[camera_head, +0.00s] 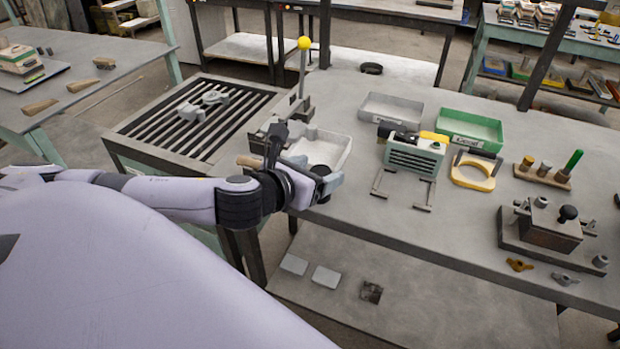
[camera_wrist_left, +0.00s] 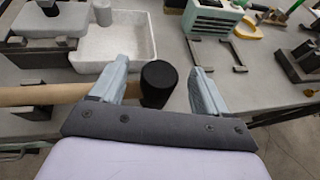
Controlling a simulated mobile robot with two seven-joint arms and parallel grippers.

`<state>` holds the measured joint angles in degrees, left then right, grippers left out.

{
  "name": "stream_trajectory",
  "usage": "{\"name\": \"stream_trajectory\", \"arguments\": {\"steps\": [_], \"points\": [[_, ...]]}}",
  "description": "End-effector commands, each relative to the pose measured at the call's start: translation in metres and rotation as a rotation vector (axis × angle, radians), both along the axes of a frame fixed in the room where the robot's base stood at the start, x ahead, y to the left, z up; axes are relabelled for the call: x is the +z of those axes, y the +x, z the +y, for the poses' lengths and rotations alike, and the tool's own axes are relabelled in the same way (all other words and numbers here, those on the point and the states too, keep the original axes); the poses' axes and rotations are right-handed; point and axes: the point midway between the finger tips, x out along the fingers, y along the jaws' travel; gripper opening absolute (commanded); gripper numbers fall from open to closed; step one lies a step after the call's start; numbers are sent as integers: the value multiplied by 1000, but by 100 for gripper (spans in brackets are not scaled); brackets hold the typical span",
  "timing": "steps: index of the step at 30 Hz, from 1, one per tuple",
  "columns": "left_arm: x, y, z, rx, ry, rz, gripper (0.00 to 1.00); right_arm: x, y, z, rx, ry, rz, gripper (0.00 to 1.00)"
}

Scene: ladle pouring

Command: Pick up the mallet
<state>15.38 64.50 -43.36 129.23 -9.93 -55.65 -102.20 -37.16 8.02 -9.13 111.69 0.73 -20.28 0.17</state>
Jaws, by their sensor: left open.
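The mallet has a black head and a pale wooden handle. In the left wrist view its black head (camera_wrist_left: 158,84) shows between the two fingers of my open left gripper (camera_wrist_left: 158,70), and the handle runs out to the left, partly hidden by the left finger. I cannot tell whether the fingers touch it. In the head view the handle end (camera_head: 248,162) sticks out left of my wrist, and my left gripper (camera_head: 318,176) is at the table's near edge, covering much of the mallet. My right gripper is not in view.
A white tray (camera_head: 344,158) lies just beyond the gripper, with a lever press (camera_head: 303,85) behind it. A slatted bench (camera_head: 160,145) is to the left. To the right stand a green-grey device (camera_head: 412,158), a yellow-based frame (camera_head: 473,172) and a green bin (camera_head: 470,122).

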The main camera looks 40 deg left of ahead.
Motion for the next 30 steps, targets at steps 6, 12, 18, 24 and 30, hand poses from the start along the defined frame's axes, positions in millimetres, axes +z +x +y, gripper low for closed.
{"name": "stream_trajectory", "arguments": {"steps": [6, 12, 18, 24, 30], "points": [[-13, 26, -1, 0, -3, 0, 75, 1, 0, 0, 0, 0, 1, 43], [-18, 37, -1, -1, -2, 0, 75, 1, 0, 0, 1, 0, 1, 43], [-18, 38, 0, -1, -2, 1, 75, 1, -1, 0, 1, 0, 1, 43], [-18, 38, 0, -1, -2, 1, 23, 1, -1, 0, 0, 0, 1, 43], [-15, 39, 0, -2, -1, -7, 0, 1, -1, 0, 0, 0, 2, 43]]}}
